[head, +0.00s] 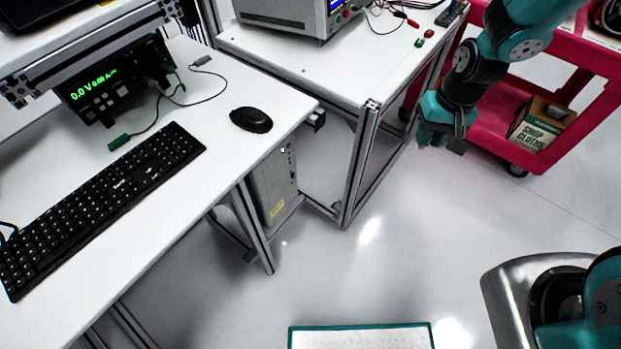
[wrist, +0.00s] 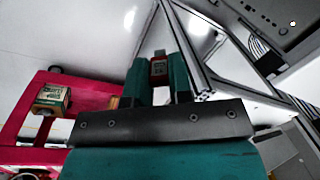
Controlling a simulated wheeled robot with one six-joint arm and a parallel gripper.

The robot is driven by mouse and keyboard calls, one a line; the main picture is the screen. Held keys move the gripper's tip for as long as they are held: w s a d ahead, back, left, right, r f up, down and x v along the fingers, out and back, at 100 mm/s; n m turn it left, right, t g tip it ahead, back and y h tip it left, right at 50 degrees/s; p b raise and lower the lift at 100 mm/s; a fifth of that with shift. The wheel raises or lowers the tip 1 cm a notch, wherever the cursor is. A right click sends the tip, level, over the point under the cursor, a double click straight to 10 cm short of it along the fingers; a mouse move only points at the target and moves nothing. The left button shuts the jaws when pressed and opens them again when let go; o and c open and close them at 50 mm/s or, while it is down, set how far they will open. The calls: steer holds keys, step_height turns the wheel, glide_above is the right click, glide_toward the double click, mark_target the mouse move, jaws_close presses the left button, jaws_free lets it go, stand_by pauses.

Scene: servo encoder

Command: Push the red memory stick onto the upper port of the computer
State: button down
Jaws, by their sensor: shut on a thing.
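My gripper (head: 440,137) hangs over open floor, right of the white bench. In the wrist view its teal fingers (wrist: 159,75) are shut on the red memory stick (wrist: 159,67), which shows between the fingertips. The stick cannot be made out in the head view. The computer (head: 275,183) is a grey tower under the left desk, well to the left of my gripper and apart from it. A small white spot shows high on its front. I cannot tell its ports apart at this size.
The bench (head: 300,65) and its metal leg (head: 358,165) stand between my gripper and the computer. Small red (head: 418,42) and green (head: 429,34) pieces lie on the bench. A pink cart (head: 560,130) with a box is at the right. The floor in front is clear.

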steer(key=w+a+f+m+t+y+b, duration=0.1)
steer(key=w+a+f+y+b, duration=0.15)
steer(key=a+f+b, duration=0.55)
steer(key=w+a+f+m+t+y+b, duration=0.15)
steer(key=a+f+y+b, duration=0.35)
steer(key=b, duration=0.5)
steer(key=m+t+y+b, duration=0.5)
steer(key=t+b, duration=0.4)
steer(key=b, duration=1.7)
glide_toward(289, 159)
steer(key=w, duration=0.1)
steer(key=shift+g, duration=0.25)
steer(key=shift+p+x, duration=1.8)
steer(key=shift+x, duration=0.5)
steer(key=shift+a+r+p, duration=0.1)
steer(key=shift+a+p, duration=0.2)
steer(key=shift+a, duration=0.25)
steer(key=c, duration=0.9)
jaws_free()
steer(key=shift+c, duration=0.2)
